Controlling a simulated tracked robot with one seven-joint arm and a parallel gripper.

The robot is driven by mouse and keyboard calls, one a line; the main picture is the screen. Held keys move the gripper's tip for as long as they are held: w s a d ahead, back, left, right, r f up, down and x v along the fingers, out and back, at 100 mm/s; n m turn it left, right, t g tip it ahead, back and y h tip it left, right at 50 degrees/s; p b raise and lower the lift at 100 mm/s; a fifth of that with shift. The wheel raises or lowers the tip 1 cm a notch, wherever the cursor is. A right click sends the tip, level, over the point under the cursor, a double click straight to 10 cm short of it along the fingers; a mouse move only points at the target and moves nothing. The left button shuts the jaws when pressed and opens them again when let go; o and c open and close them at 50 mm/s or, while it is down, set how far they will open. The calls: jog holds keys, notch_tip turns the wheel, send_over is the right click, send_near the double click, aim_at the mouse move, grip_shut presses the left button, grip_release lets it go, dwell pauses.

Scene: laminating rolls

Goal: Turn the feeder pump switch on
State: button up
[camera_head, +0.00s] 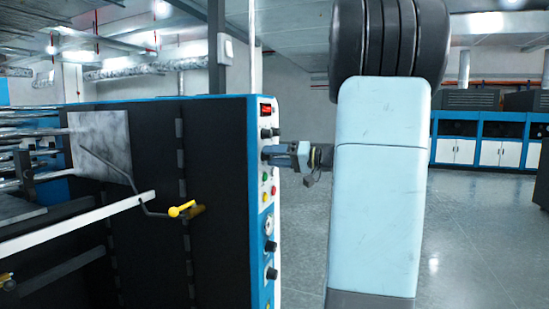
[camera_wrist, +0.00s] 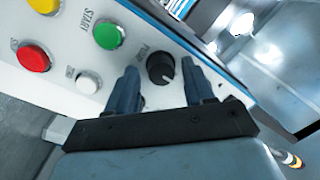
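The pump switch is a round black knob (camera_wrist: 160,68) with a pale pointer line, on the white control panel beside a label that seems to read PUMP. My gripper (camera_wrist: 163,85) is open in the wrist view, with one blue-grey finger on each side of the knob. Gaps show between the knob and both fingers, so it is not gripped. Depth is hard to judge. In the head view my gripper (camera_head: 267,154) is at the panel's narrow face, and its fingers hide the knob there.
The wrist view shows a green START button (camera_wrist: 108,34), a red button (camera_wrist: 33,57), a white button (camera_wrist: 88,81) and part of a yellow one (camera_wrist: 45,4). The head view shows a red display (camera_head: 266,109) and a yellow-handled crank (camera_head: 181,209). Open floor (camera_head: 470,240) lies right.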

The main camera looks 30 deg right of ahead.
jog(key=c, duration=0.9)
